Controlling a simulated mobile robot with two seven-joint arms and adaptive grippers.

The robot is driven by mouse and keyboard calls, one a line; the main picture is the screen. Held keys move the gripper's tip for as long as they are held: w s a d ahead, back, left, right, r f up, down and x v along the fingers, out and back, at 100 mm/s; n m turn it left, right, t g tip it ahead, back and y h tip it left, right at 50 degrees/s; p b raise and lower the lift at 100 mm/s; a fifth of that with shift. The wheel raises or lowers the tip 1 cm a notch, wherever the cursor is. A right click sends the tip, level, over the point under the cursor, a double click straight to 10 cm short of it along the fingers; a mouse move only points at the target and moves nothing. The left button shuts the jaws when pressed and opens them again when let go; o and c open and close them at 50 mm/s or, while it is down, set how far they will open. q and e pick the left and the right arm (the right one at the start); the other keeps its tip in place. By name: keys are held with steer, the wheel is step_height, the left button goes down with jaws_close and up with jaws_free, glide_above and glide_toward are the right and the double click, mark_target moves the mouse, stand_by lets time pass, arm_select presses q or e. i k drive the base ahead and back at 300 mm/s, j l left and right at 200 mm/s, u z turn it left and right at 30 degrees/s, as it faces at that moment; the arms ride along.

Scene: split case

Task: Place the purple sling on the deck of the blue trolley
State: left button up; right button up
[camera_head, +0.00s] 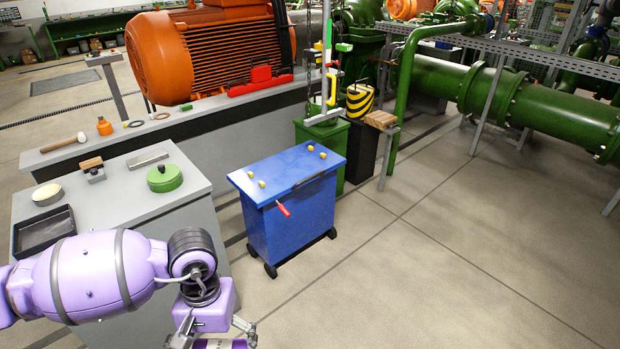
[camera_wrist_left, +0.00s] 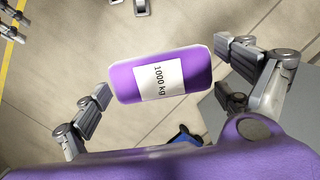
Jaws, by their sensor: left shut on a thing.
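The purple sling (camera_wrist_left: 125,76) fills the middle of the left wrist view, a rounded bundle with a white label reading "1000 kg". My left gripper (camera_wrist_left: 168,98) has a finger on either side of it and is shut on it. In the head view the left gripper (camera_head: 212,338) is at the bottom edge, with only a little of the sling (camera_head: 222,345) showing. The blue trolley (camera_head: 290,222) stands on the floor beyond and to the right of the gripper. Its flat deck (camera_head: 283,172) has several small yellow knobs. My right gripper is not recognisable in either view.
A grey bench (camera_head: 195,180) left of the trolley holds a green round tin (camera_head: 164,178), a black tray (camera_head: 42,232) and small items. A red handle (camera_head: 283,209) sticks out from the trolley's front. The floor on the right is clear.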

mark_target(288, 172)
steer(key=i+l+z, duration=0.15)
steer(key=i+z, duration=0.25)
steer(key=i, duration=0.15)
steer(key=i+z, duration=0.4)
steer(key=i, duration=0.15)
steer(key=i+u, duration=0.2)
steer(key=i, duration=0.45)
steer(key=i+l+u, duration=0.15)
steer(key=i, duration=0.45)
steer(key=i+u, duration=0.8)
steer(key=i+l+u, duration=0.1)
steer(key=i+u, duration=0.3)
steer(key=k, duration=0.1)
